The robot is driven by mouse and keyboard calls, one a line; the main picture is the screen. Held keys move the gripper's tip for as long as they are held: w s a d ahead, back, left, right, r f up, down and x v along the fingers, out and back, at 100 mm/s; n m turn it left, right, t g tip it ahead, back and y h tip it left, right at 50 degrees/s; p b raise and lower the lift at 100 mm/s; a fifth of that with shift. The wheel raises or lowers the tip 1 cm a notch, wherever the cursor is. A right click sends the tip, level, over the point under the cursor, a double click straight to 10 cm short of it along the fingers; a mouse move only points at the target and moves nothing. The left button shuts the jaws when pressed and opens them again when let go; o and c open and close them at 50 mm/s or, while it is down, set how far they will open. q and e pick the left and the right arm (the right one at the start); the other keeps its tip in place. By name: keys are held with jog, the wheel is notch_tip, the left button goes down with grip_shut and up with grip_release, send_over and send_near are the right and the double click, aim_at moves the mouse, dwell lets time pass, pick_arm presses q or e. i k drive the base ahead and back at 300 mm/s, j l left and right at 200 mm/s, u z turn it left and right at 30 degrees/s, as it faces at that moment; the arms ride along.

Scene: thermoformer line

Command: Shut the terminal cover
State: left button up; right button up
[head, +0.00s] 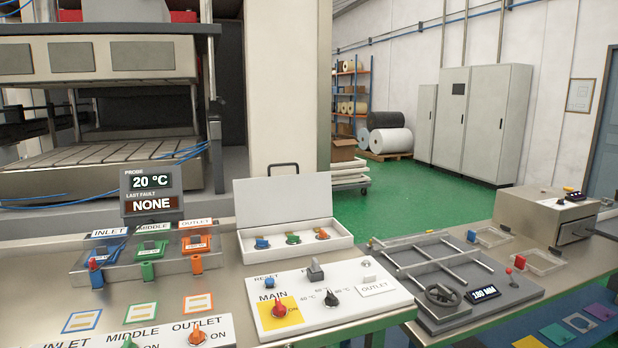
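A white, shallow terminal box (345,240) sits on the steel bench, in the middle of the head view. Its white cover (283,203) stands open, tilted up at the back edge, with a black handle (284,165) along its top. Inside the box are a blue terminal (262,243), a green terminal (293,238) and an orange terminal (322,233), all uncovered. Neither of my grippers is in view.
In front of the box is a white panel (340,318) with a red MAIN knob (280,308). Colour-coded connectors (150,248) and a display (152,192) stand left. A clamp frame with a handwheel (442,294) lies right. The space above the box looks clear.

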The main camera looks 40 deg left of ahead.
aim_at(269, 200)
jog(key=u, duration=1.5)
